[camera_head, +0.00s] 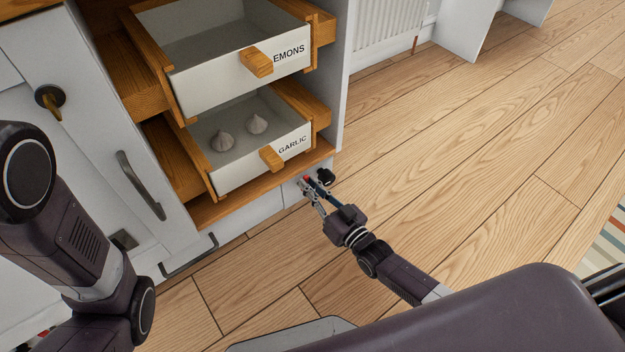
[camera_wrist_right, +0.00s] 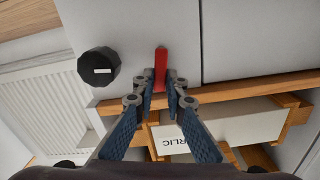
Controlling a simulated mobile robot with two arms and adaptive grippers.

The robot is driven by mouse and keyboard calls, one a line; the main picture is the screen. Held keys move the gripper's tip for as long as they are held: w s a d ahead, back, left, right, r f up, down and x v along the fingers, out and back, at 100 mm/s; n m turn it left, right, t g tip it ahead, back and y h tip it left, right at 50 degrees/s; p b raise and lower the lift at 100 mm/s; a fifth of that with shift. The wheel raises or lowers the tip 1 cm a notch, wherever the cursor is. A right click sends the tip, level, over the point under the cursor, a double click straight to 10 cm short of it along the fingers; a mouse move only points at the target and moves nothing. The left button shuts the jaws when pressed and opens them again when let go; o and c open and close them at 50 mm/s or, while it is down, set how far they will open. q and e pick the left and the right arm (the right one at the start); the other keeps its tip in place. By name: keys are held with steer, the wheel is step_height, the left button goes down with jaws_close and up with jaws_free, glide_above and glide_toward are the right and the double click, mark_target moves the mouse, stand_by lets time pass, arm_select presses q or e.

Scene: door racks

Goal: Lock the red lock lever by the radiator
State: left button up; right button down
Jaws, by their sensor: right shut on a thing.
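The red lock lever (camera_wrist_right: 161,62) is on a white panel below the drawers. In the right wrist view it stands out between the fingertips of my right gripper (camera_wrist_right: 161,86), which is shut on its lower part. In the head view the lever is a small red spot (camera_head: 307,179) at the tips of my right gripper (camera_head: 313,190), low by the cabinet's corner. The radiator (camera_head: 390,22) is on the wall behind, and also shows in the right wrist view (camera_wrist_right: 42,100). My left arm comes in at the left; its gripper is out of view.
A black round knob (camera_wrist_right: 98,67) sits beside the lever. Two open drawers jut out above, one labelled EMONS (camera_head: 215,73), the other GARLIC (camera_head: 240,172) with garlic bulbs inside. Wooden floor (camera_head: 480,150) to the right is clear.

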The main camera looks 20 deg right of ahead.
steer(key=shift+s+a+n+p, duration=0.2)
steer(key=shift+n+p, duration=0.35)
steer(key=shift+n, duration=0.55)
steer(key=shift+a, duration=0.15)
steer(key=c, duration=2.2)
jaws_free()
steer(key=shift+c, duration=0.2)
steer(key=v, duration=1.2)
